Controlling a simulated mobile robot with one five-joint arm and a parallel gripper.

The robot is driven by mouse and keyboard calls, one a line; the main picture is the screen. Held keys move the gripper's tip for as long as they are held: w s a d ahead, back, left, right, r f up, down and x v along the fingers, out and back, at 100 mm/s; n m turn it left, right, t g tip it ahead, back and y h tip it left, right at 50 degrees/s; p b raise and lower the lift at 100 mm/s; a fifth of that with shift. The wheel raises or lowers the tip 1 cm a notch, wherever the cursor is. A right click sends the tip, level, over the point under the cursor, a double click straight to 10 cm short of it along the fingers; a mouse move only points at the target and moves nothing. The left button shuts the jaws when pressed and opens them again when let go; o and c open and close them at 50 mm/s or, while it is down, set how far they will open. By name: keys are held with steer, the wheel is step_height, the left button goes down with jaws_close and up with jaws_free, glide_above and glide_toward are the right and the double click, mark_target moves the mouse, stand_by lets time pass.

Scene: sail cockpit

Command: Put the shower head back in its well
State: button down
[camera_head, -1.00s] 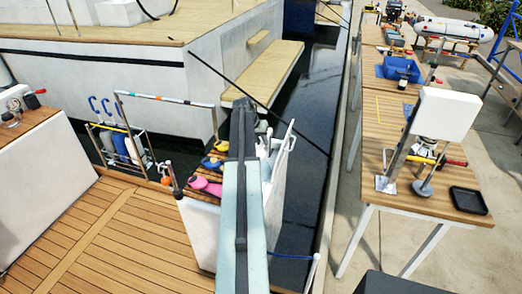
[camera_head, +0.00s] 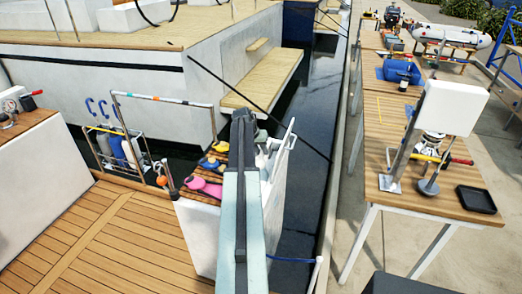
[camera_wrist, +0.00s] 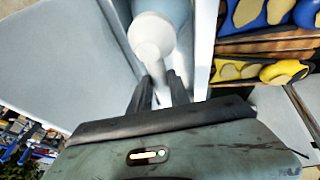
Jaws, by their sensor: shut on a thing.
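In the wrist view, a white shower head (camera_wrist: 152,36) with a rounded end and a narrower stem sits between the dark fingers of my gripper (camera_wrist: 162,84). My gripper is shut on its stem. A pale blue-grey rounded part lies just beyond the head, between white walls. In the head view, my gripper (camera_head: 243,118) is over the white cockpit side, and my own arm hides much of what is below it. I cannot clearly make out the well in either view.
Pink, yellow and blue items (camera_head: 207,187) lie on a slatted wood top left of my arm. A white upright panel (camera_head: 279,165) stands close on the right. Dark water lies beyond it. A dock workbench (camera_head: 440,203) stands farther right. The teak deck at lower left is clear.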

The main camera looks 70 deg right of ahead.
steer(key=shift+f+b, duration=2.65)
steer(key=shift+f, duration=0.4)
steer(key=c, duration=1.1)
jaws_free()
steer(key=shift+c, duration=0.2)
steer(key=shift+r, duration=0.15)
steer(key=p+v, duration=0.8)
steer(key=shift+r, duration=0.4)
steer(key=shift+f, duration=0.15)
